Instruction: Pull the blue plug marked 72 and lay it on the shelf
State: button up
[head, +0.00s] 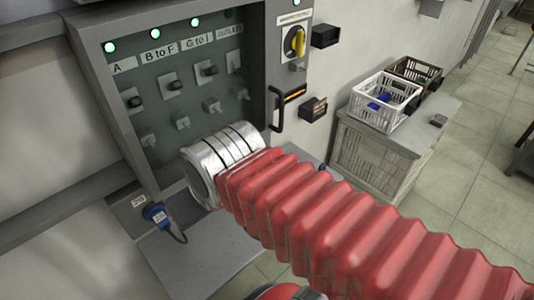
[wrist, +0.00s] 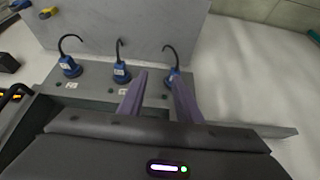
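A blue plug (head: 155,213) with a dark cable sits in a strip under the switch panel in the head view. The small tag above it is too blurred to read surely. In the wrist view there are three blue plugs in a row: left (wrist: 69,66), middle (wrist: 121,70) and right (wrist: 172,76). Their markings are not legible. My gripper (wrist: 157,75) is open, its purple fingers apart; the right finger overlaps the right plug in the picture, and contact cannot be told. The grey shelf (head: 203,258) lies below the strip, and also shows in the wrist view (wrist: 140,28).
The switch panel (head: 180,95) has lit green lamps and several switches. A black handle (head: 277,110) and a yellow knob (head: 294,43) are to its right. A white crate (head: 384,102) stands on a cabinet (head: 372,158) at right. The visible shelf surface is mostly clear.

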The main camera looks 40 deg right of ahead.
jog(key=shift+o, duration=0.5)
